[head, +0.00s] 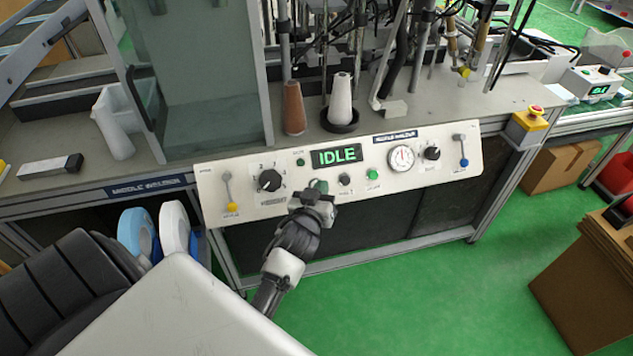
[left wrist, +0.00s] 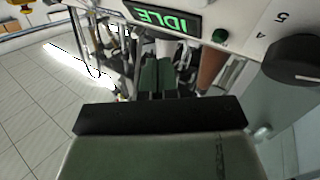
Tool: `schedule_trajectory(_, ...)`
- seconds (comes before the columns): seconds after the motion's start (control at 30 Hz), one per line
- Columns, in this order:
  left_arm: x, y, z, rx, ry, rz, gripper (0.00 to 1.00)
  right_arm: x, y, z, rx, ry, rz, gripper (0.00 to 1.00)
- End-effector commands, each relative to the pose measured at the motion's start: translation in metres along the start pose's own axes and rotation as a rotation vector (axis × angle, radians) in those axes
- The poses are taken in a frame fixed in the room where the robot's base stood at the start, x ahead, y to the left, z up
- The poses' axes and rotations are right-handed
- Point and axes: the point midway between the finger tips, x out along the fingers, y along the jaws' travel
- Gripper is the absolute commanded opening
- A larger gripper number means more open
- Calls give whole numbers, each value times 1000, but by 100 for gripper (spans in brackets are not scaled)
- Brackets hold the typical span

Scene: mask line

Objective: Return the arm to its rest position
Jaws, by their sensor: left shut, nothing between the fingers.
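My left gripper (head: 318,186) is in front of the middle of the white control panel (head: 323,217), just below the display (head: 336,156) that reads IDLE in green. Its fingers are shut and empty. The left wrist view shows the closed fingers (left wrist: 157,76) side by side, with the display (left wrist: 162,17) above them. I cannot tell whether the fingertips touch the panel. My right gripper is not in view.
The panel carries a black knob (head: 269,180), a green button (head: 373,174), a dial gauge (head: 401,157) and levers. An emergency stop box (head: 527,127) is at the right corner. Cardboard (head: 585,285) stands at right. The green floor (head: 430,300) in front is clear.

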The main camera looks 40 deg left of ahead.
Motion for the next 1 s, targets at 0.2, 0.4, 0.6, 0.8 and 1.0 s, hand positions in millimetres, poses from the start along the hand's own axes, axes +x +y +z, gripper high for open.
schedule_trajectory(0.2,0,0,1,0,0,0,0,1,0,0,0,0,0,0)
schedule_trajectory(0.4,0,0,0,-1,0,0,0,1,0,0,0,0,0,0)
schedule_trajectory(0.6,0,0,0,-1,0,0,0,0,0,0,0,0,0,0)
schedule_trajectory(0.8,0,0,4,2,-9,1,0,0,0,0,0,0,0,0)
schedule_trajectory(1.0,-10,5,82,55,-180,33,0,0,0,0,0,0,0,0)
